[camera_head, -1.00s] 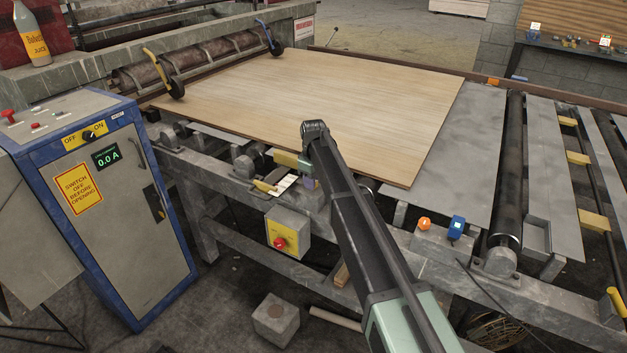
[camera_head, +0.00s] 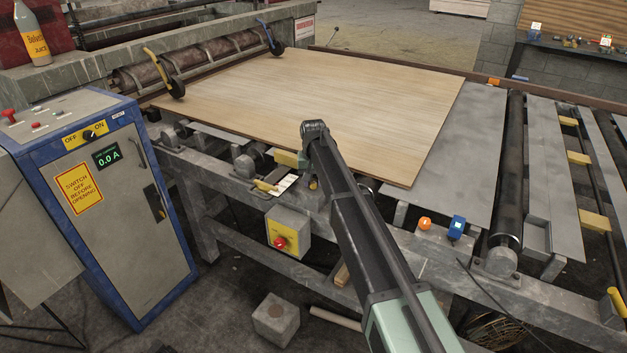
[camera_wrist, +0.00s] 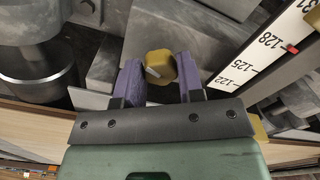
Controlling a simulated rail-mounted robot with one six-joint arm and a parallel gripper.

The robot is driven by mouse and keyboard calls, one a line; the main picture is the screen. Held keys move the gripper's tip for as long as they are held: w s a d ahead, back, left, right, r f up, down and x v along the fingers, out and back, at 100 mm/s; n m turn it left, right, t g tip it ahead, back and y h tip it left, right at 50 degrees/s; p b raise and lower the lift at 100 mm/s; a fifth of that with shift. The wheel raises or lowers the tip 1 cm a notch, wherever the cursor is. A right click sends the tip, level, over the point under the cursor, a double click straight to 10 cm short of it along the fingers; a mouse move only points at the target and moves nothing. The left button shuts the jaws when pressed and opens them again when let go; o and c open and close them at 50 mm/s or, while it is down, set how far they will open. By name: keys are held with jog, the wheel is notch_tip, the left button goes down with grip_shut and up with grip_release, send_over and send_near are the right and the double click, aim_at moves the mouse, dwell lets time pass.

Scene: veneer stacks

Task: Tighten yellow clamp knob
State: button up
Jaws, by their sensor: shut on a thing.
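The yellow clamp knob (camera_wrist: 160,66) shows in the wrist view between the two purple fingers of my gripper (camera_wrist: 160,76). The fingers are shut on it, one on each side. In the head view a small yellowish bit of the knob (camera_head: 313,184) shows beside my arm, at the near edge of the machine. My arm hides most of the fingers there. A white scale (camera_wrist: 270,50) with black numbers and a red mark lies right of the knob in the wrist view.
A wooden veneer sheet (camera_head: 330,100) covers the bed behind my arm. A yellow switch box with a red button (camera_head: 287,230) hangs below the knob. A blue-edged control cabinet (camera_head: 125,200) stands at the left. Grey metal blocks (camera_wrist: 165,30) crowd the knob closely.

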aim_at(313, 181)
jog(key=m, duration=0.7)
jog(key=shift+a, duration=0.1)
jog(key=m, duration=0.7)
dwell(0.4)
jog(key=o, duration=0.9)
jog(key=shift+r, duration=0.1)
notch_tip(313, 181, up, 10)
jog(key=p, duration=1)
jog(key=shift+r+p, duration=0.25)
jog(key=shift+p, duration=0.15)
